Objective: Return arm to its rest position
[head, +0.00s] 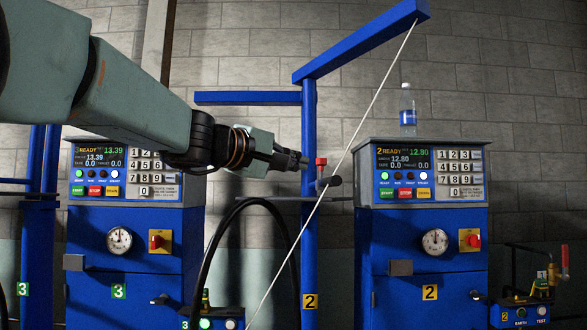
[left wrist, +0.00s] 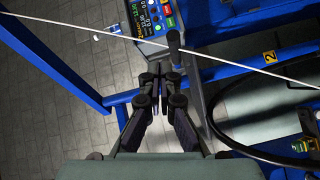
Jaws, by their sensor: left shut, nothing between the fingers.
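My left arm comes in from the upper left in the head view. My left gripper (head: 303,161) is shut and empty, and its tip points right toward the blue post (head: 309,240) marked 2. A red-topped valve with a dark handle (head: 334,181) is just right of the fingertips. In the left wrist view the gripper (left wrist: 157,77) has its fingers together, and the dark handle (left wrist: 175,45) shows just beyond them. I cannot tell whether they touch. My right gripper is in neither view.
Blue scale 2 (head: 422,245) stands right, with a water bottle (head: 408,110) on top. Blue scale 3 (head: 130,245) stands left. A thin white cable (head: 350,150) slants down from the blue overhead arm (head: 365,40). A black hose (head: 225,220) loops below the gripper.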

